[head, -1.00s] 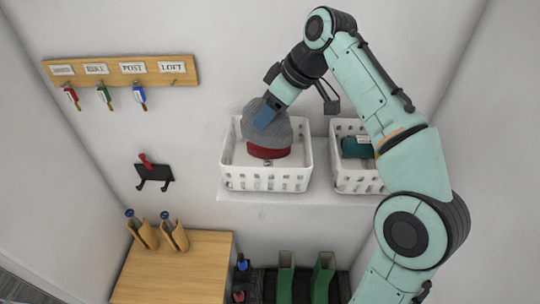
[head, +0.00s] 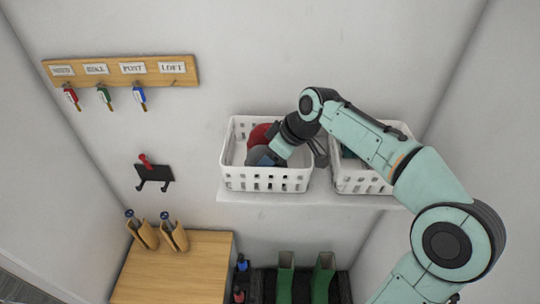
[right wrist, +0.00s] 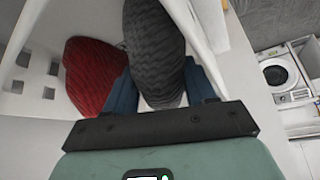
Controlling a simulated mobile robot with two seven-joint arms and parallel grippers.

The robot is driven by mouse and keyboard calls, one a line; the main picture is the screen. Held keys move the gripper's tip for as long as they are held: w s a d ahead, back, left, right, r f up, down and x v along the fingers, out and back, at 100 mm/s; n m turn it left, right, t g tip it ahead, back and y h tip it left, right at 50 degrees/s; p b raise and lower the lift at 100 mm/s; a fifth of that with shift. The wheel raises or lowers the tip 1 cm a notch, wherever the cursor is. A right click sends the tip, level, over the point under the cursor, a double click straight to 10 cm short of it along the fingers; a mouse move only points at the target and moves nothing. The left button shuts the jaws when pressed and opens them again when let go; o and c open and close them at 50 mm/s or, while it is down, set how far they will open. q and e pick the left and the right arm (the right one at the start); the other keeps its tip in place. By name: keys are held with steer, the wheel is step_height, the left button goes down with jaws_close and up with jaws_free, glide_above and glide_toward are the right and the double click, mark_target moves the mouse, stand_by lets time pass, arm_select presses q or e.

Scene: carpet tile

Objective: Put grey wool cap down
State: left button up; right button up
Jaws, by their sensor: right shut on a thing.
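The grey wool cap (head: 265,155) is down inside the left white basket (head: 266,181) on the shelf, partly hidden by my arm. My right gripper (head: 268,158) reaches into that basket and is shut on the cap. In the right wrist view the grey cap (right wrist: 155,50) stands between the two blue fingers (right wrist: 160,90). A red knitted item (head: 260,134) is in the same basket, behind the cap; it also shows beside the left finger in the right wrist view (right wrist: 92,75). My left gripper is not in view.
A second white basket (head: 362,181) stands to the right on the shelf (head: 300,199), partly behind my arm. Labelled key hooks (head: 120,70) hang at upper left. A wooden cabinet (head: 175,265) and green boots (head: 286,278) are below.

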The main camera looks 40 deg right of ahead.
steer(key=shift+f, duration=0.2)
steer(key=o, duration=0.9)
steer(key=shift+s+r, duration=0.1)
steer(key=v, duration=1.2)
steer(key=shift+r, duration=0.2)
steer(key=shift+a, duration=0.1)
